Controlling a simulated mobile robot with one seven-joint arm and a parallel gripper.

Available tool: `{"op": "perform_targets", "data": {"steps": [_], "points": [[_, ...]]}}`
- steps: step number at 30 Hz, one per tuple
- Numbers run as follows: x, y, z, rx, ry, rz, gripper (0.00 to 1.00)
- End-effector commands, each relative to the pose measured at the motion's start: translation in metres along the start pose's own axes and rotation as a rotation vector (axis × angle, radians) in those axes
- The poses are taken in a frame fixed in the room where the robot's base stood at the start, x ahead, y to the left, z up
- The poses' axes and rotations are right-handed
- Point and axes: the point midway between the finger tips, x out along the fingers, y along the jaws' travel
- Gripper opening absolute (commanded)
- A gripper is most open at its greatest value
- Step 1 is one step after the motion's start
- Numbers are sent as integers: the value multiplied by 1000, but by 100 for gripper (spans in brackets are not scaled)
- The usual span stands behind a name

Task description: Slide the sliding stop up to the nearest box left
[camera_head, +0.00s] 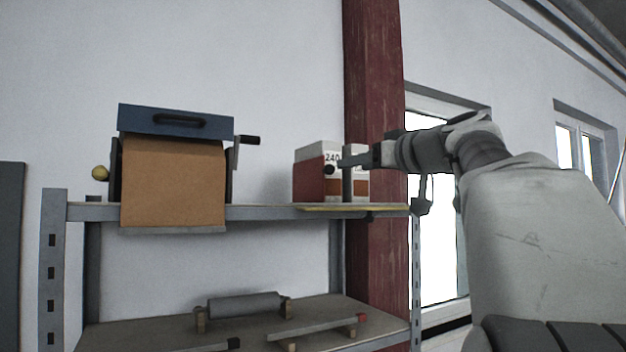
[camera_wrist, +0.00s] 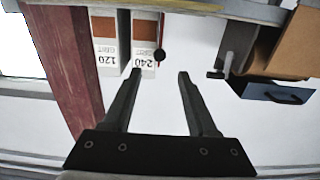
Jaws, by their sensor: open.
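The sliding stop looks like a thin red plate (camera_head: 308,182) with a round black knob (camera_wrist: 159,54). In the head view it stands at the left side of the 240 box (camera_wrist: 145,28). The gap between them is very small or none; I cannot tell if they touch. A 120 box (camera_wrist: 104,30) stands beside the 240 box, on its other side. My gripper (camera_wrist: 160,73) is open and empty. In the wrist view the knob lies between the lines of its two fingers, just beyond the tips. In the head view my gripper (camera_head: 346,164) partly hides the boxes.
The boxes stand at the right end of a metal shelf (camera_head: 270,212). A cranked machine with brown paper (camera_head: 172,180) and a blue top (camera_head: 175,120) stands at the left. A red post (camera_head: 374,60) rises behind the boxes. A roller (camera_head: 242,305) lies on the lower shelf.

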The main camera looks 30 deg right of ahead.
Motion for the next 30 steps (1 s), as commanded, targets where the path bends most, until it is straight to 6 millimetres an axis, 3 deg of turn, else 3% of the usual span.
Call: {"op": "perform_targets", "data": {"steps": [3,10,30], "points": [[-27,0,2,0,2,3,58],[-58,0,0,1,1,1,58],[-63,0,1,4,-2,-1,58]]}}
